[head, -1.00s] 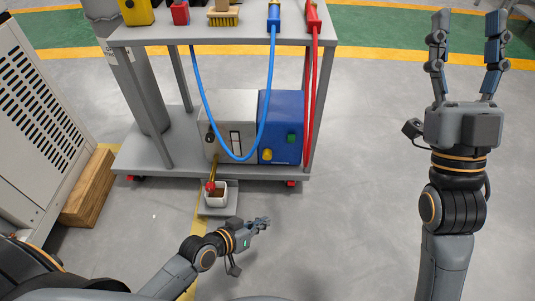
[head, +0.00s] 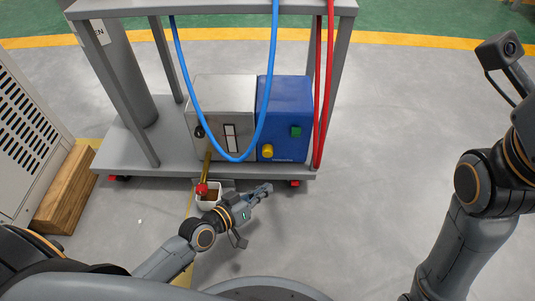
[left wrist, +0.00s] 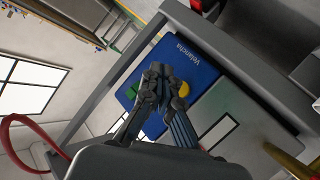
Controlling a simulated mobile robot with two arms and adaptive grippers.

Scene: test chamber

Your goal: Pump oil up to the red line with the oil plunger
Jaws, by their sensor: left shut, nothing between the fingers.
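A grey metal box (head: 222,100) stands on the cart's lower shelf. It has a pale upright gauge window (head: 230,137) and a black knob (head: 199,131), perhaps the plunger's handle, on its left. No red line can be made out in the window. A brass pipe (head: 207,168) with a red part (head: 201,189) runs down to a white cup (head: 208,204) of brown liquid. My left gripper (head: 264,189) is shut and empty, low in front of the shelf, right of the cup. In the left wrist view it (left wrist: 160,76) points at a blue box (left wrist: 181,63). My right gripper is out of frame.
The blue box has a green button (head: 296,132) and a yellow knob (head: 267,151). A blue hose (head: 190,97) loops down before both boxes; red hoses (head: 319,140) hang at right. A cabinet (head: 25,130) and timber block (head: 66,190) stand left. Floor right of the cart is clear.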

